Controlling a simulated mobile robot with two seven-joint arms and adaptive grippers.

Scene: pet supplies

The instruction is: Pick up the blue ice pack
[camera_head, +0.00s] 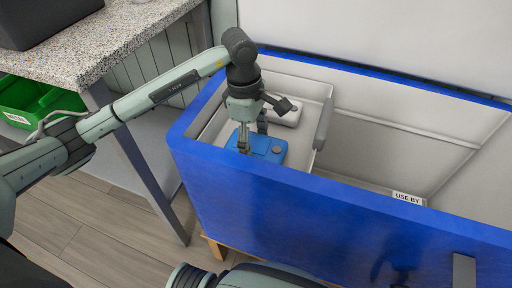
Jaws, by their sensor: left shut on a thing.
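The blue ice pack (268,148) lies in the white basket at the left end of the blue chest, with a round cap on its top. My left gripper (254,143) reaches down into the chest from above and is shut on the ice pack, near its left part. The fingers partly cover the pack. I cannot tell whether the pack is lifted off the basket's floor. A part of my right arm shows at the bottom edge, but the right gripper is not visible.
The blue chest rim (330,180) surrounds the arm's reach. A white item (290,117) sits behind the pack. The basket's grey handle (324,124) stands to the right. A "USE BY" label (408,198) is inside. A speckled counter (95,40) and green bin (35,105) are left.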

